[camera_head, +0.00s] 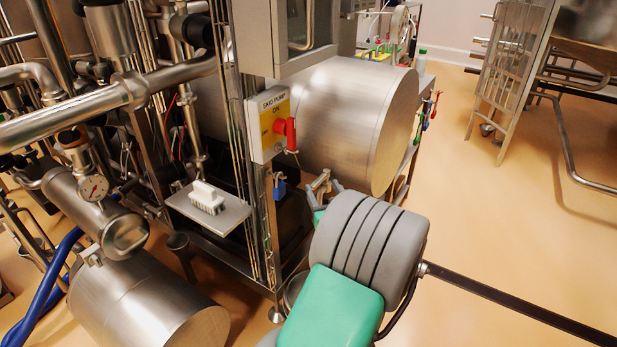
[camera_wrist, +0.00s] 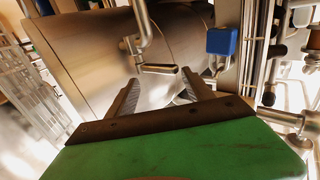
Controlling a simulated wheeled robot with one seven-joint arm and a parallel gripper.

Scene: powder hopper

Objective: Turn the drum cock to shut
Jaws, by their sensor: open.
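The drum cock (camera_wrist: 130,44) shows in the wrist view as a metal fitting against the large steel drum (camera_wrist: 85,55). Its lever (camera_wrist: 158,69) lies roughly level in the picture, below a bent metal pipe (camera_wrist: 143,22). My gripper (camera_wrist: 160,86) is open, with one finger on each side of the lever's lower picture area. The lever appears just beyond the fingertips, and I see no grip on it. In the head view the cock (camera_head: 322,182) is small and partly hidden by my gripper, below the drum (camera_head: 345,115).
A skid pump switch box (camera_head: 268,122) with a red handle (camera_head: 286,132) is left of the drum. A blue padlock (camera_wrist: 221,41) hangs beside the cock. A white brush (camera_head: 206,197) lies on a small shelf (camera_head: 228,217). Open floor (camera_head: 490,220) is at right.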

